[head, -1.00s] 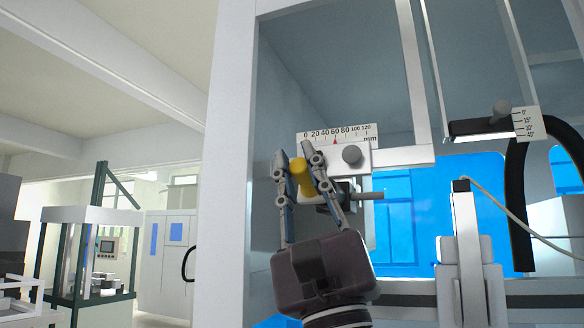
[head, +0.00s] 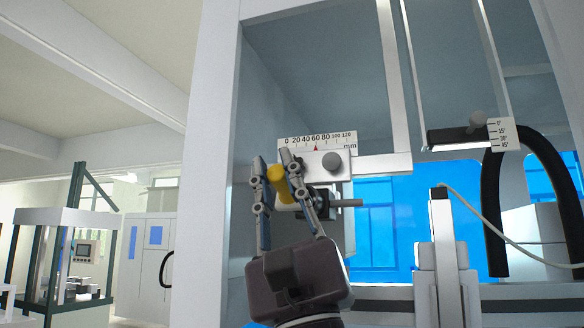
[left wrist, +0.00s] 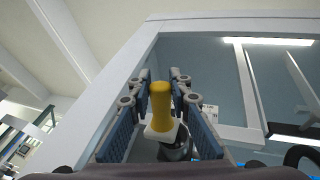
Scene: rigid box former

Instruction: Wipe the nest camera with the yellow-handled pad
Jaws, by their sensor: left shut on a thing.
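The yellow-handled pad (head: 283,188) is held between the fingers of my left gripper (head: 273,160). In the left wrist view its yellow handle (left wrist: 161,105) stands between the fingers, with a pale pad at the handle's lower end. A dark body with a short grey rod (head: 342,203) is just right of the gripper in the head view, below the ruler scale. A dark rounded part (left wrist: 175,150) also shows beside the pad in the left wrist view. It may be the nest camera; I cannot tell whether the pad touches it. My right gripper is in neither view.
A white ruler scale (head: 316,141) and a bracket with a grey knob (head: 332,162) are close behind the gripper. A white machine post (head: 205,150) stands left. A second knob with an angle scale (head: 501,134) and a black hose (head: 494,220) are to the right.

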